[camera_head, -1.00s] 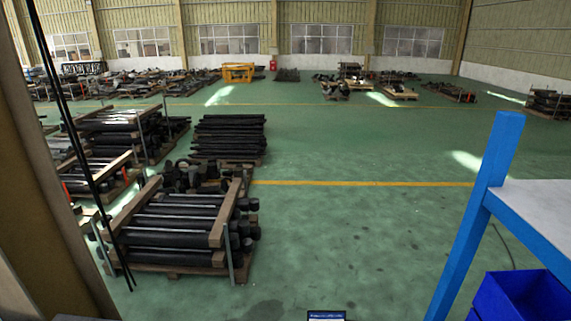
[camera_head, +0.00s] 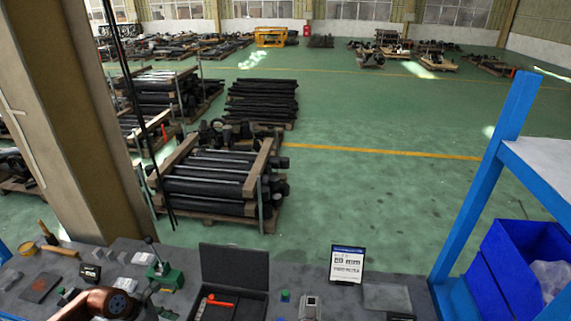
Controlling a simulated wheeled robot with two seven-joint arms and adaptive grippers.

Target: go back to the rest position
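Neither of my grippers shows in the head view. A copper-brown rounded part with a dark round end (camera_head: 105,303) is at the lower left; I cannot tell whether it belongs to my arm. The dark grey workbench (camera_head: 225,310) runs along the bottom edge. On it stand an open black case (camera_head: 235,268) with an orange-red tool (camera_head: 219,303) inside, a green device with a lever (camera_head: 164,275), and an upright sign card (camera_head: 347,264).
A blue shelf frame (camera_head: 490,180) with blue bins (camera_head: 510,262) rises at the right. A thick pillar (camera_head: 75,120) stands at the left. Beyond the bench, pallets of dark pipes (camera_head: 215,185) stand on the green floor (camera_head: 380,190), which is widely clear at centre right.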

